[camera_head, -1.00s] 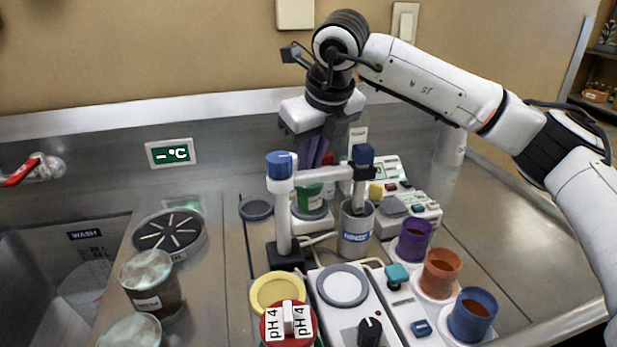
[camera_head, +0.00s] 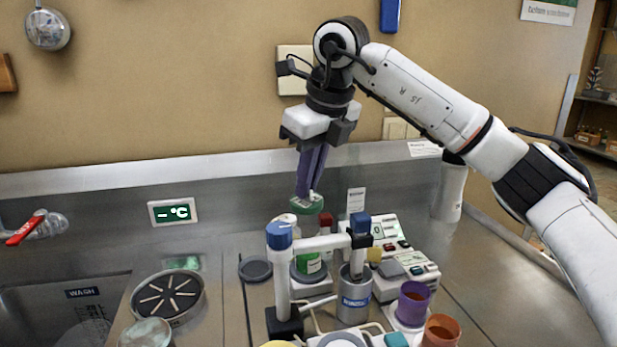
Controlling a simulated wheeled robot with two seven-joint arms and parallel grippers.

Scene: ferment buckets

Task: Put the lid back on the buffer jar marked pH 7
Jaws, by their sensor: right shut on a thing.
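My right gripper (camera_head: 307,190) comes down from above with its purple fingers shut on a green lid (camera_head: 307,205). A small pale tab sticks up from the lid between the fingertips. An open-looking jar with green on its side (camera_head: 308,263) stands below, on a pale round-topped base behind the electrode stand's crossbar. The lid is above this jar, with a gap between them. The stand partly hides the jar, and I cannot read a pH 7 mark on it. My left gripper is not in view.
The blue-capped electrode stand (camera_head: 281,265) is close in front of the jar, beside a grey metal beaker (camera_head: 355,290). A meter (camera_head: 400,262) is at right, with purple (camera_head: 413,303) and orange cups nearer. A dark grey disc (camera_head: 255,270) lies left.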

